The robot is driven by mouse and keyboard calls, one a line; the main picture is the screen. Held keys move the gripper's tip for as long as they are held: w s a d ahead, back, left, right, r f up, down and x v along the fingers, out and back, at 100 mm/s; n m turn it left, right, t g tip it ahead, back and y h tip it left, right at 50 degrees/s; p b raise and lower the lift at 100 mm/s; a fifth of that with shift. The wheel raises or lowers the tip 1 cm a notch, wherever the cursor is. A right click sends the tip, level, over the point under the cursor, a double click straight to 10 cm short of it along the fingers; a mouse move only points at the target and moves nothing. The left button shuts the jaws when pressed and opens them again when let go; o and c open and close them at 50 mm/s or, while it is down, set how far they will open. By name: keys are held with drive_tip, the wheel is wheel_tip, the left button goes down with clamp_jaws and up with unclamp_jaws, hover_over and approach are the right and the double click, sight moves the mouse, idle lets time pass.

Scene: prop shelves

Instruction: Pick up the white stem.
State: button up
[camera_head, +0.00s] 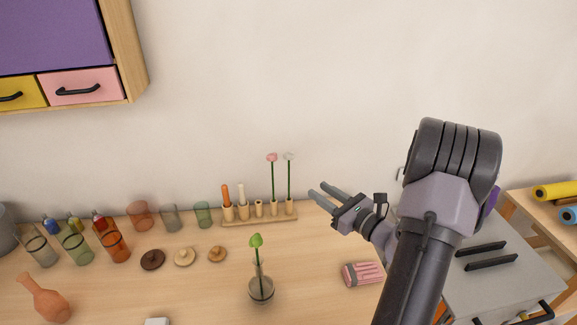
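The white stem (289,178) has a small white head on a thin green stalk. It stands upright in the right end of a wooden holder (262,220) at the back of the table. A similar stem with a pink head (273,180) stands just left of it. My gripper (318,188) is to the right of the white stem, apart from it. Its two fingers point left toward the stem with a gap between them, and nothing shows between them.
The holder also has an orange stick (226,195) and a white stick (242,196). A glass vase (260,289) with a green bud stands in front. A pink striped block (363,274) lies below my gripper. Several glasses, lids and an orange vase (45,299) stand left. The wall is close behind.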

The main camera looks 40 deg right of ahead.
sight(289, 163)
drive_tip(key=shift+m+h, duration=0.4)
drive_tip(key=w+b, duration=0.1)
drive_tip(key=w, duration=0.4)
drive_tip(key=w+d+b, duration=0.1)
drive_tip(key=w, duration=0.5)
drive_tip(key=w+d+b, duration=0.1)
drive_tip(key=w, duration=0.5)
drive_tip(key=shift+d+f, duration=0.1)
drive_tip(key=shift+f, duration=0.15)
drive_tip(key=shift+s, duration=0.1)
clamp_jaws()
